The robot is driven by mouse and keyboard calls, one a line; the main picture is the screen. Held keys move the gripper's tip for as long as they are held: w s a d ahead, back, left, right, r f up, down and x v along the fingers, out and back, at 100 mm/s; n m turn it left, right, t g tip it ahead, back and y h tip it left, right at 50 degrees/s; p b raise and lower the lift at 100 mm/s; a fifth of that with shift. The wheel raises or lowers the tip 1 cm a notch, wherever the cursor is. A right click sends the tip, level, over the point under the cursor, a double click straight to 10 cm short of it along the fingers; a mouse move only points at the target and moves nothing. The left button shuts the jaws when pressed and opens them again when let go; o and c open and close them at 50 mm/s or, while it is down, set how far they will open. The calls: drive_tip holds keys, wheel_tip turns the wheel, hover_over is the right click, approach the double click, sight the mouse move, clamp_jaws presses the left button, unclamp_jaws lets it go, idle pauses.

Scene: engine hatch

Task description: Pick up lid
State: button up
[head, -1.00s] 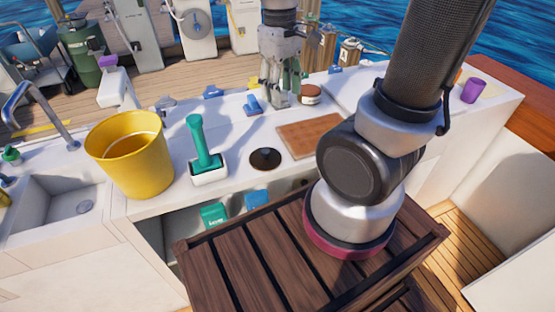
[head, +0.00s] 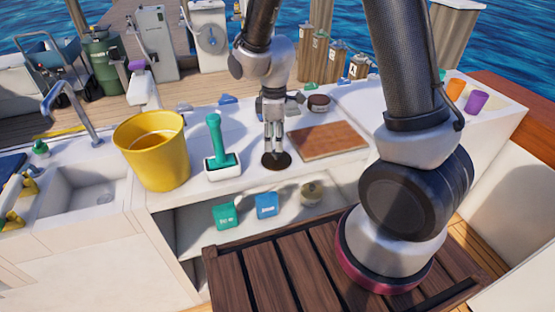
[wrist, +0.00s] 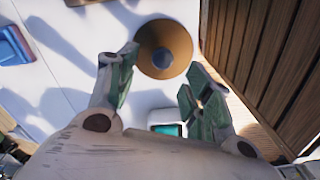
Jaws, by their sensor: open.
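The lid (head: 268,163) is a flat, round, dark brown disc with a small knob at its middle. It lies on the white counter (head: 338,177). In the head view my gripper (head: 273,148) points down over it and hides part of it. In the wrist view the lid (wrist: 165,48) shows whole, just beyond the fingertips and between their lines. My gripper (wrist: 160,72) is open, with green pads and nothing between them. The head view does not clearly show the height gap between fingertips and lid.
A green-handled tool in a white holder (head: 222,165) stands close left of the lid, with a yellow bucket (head: 155,160) beyond. A wooden board (head: 327,140) lies to the right. A brown-capped jar (head: 319,104) stands behind. Green (head: 226,216) and blue boxes (head: 266,205) sit on the shelf below.

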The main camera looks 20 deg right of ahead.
sight(276, 156)
drive_tip(key=f, duration=0.5)
drive_tip(key=shift+s+d+f, duration=0.15)
drive_tip(key=shift+s+f, duration=0.05)
drive_tip(key=shift+f, duration=0.05)
drive_tip(key=c, duration=1)
